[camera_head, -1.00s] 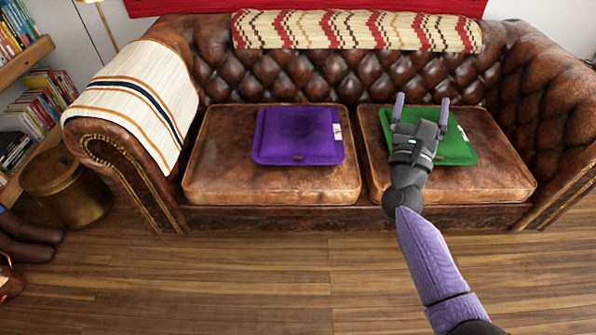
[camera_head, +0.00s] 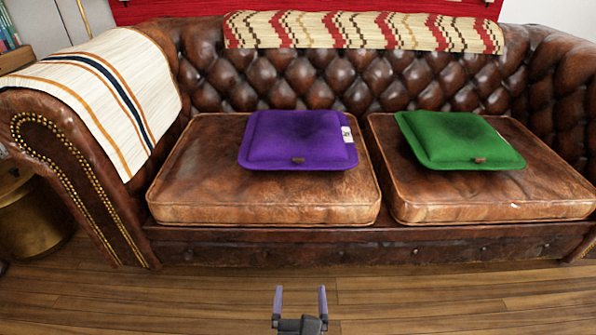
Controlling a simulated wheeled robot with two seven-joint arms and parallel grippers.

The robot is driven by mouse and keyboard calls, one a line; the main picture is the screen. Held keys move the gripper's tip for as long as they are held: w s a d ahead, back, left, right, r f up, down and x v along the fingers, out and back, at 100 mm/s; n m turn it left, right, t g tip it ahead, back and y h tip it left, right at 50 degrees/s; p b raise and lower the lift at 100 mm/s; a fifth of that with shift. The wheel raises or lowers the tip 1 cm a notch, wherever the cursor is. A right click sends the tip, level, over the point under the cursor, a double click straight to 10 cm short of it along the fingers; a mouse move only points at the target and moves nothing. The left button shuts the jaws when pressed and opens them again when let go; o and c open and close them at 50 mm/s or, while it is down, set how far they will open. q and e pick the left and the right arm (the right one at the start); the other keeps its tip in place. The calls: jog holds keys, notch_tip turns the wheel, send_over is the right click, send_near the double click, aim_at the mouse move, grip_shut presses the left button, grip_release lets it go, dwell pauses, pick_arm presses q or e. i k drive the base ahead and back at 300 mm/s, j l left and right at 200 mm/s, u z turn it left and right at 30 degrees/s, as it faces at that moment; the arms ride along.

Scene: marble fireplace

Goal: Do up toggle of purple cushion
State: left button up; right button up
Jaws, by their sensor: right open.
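The purple cushion (camera_head: 298,138) lies flat on the left seat of the brown leather sofa. Its small brown toggle (camera_head: 298,160) shows at the middle of its front edge; I cannot tell whether it is fastened. A white tag (camera_head: 347,134) sits at its right edge. My right gripper (camera_head: 300,300) is at the bottom middle of the view, in front of the sofa and apart from the cushion. Its two purple-tipped fingers are spread, with nothing between them. My left gripper is not in view.
A green cushion (camera_head: 458,139) with its own brown toggle (camera_head: 480,160) lies on the right seat. Striped throws cover the left arm (camera_head: 100,95) and the backrest (camera_head: 365,30). A brass drum (camera_head: 32,215) stands at left. The wooden floor in front is clear.

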aim_at(272, 138)
jog(key=i, duration=1)
